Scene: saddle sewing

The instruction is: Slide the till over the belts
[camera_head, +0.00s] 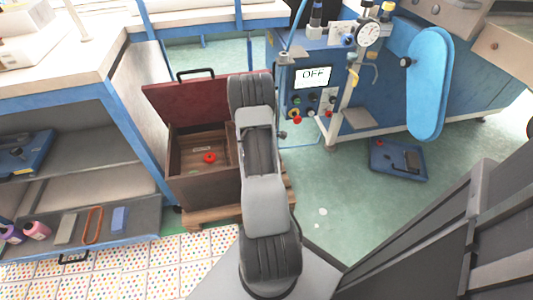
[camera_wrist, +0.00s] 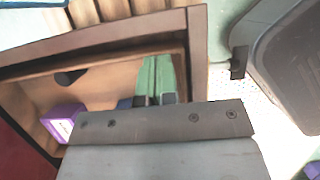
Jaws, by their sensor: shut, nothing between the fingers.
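An open wooden chest (camera_head: 203,190) with a dark red lid (camera_head: 190,98) stands left of my arm. Inside it is a brown compartment, probably the till (camera_head: 190,160), with a red round piece (camera_head: 210,157) in it. In the wrist view the chest rim (camera_wrist: 100,46) crosses the upper part. A purple box (camera_wrist: 62,122) and green strips (camera_wrist: 158,74), perhaps the belts, show inside. My gripper (camera_wrist: 153,101) is shut and empty, over the chest opening. My arm hides it and the right part of the chest in the head view. I cannot tell whether it touches anything.
The chest sits on a wooden pallet (camera_head: 212,214). A shelved workbench (camera_head: 132,88) stands at left, close to the chest.

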